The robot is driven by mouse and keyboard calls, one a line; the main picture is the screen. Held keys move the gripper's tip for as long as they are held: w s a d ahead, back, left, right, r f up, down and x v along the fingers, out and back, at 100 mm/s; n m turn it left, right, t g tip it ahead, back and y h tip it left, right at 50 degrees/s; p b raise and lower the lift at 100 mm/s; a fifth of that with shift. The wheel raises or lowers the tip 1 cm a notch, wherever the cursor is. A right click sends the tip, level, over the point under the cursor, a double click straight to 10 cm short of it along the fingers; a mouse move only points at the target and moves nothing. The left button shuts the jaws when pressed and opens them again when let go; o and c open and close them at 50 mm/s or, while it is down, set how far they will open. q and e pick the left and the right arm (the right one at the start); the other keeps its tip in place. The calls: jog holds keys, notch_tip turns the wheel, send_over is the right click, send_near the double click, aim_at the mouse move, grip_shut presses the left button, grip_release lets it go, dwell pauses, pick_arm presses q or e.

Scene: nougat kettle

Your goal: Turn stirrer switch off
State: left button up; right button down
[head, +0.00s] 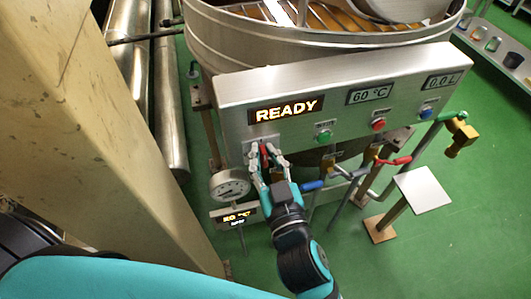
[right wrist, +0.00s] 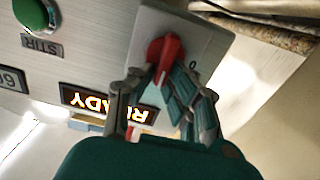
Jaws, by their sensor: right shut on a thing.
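The red switch (head: 264,151) sits on a square metal plate at the left end of the kettle's control panel (head: 235,97). In the right wrist view, the red switch (right wrist: 165,52) is large, with a small dark mark beside it on the plate. My right gripper (head: 267,158) is at the panel with its fingers closed around the red switch. In the wrist view, its fingers (right wrist: 168,85) are on both sides of the switch and partly hide it. A green button (right wrist: 30,12) with a "STIR" label is on the same panel. My left gripper is not in view.
The panel has a lit READY display (head: 285,109), a 60 °C display (head: 369,94), a red button (head: 378,125) and a blue button (head: 427,114). A round gauge (head: 230,185) and valve handles (head: 392,161) are below. A beige column (head: 90,130) stands left.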

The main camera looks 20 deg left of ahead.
jog(key=n+p, duration=0.2)
jog(key=n, duration=0.1)
jog(key=shift+s+a, duration=0.15)
jog(key=shift+a, duration=0.1)
jog(key=n+p, duration=0.1)
jog(key=n, duration=0.3)
jog(key=f+n+p, duration=0.1)
jog(key=n, duration=0.4)
jog(key=a+f+n+p, duration=0.1)
jog(key=n, duration=0.4)
jog(key=shift+s+p, duration=0.35)
jog(key=shift+p, duration=0.05)
jog(key=shift+n, duration=0.3)
jog(key=c, duration=1.3)
grip_release()
jog(key=shift+c, duration=0.2)
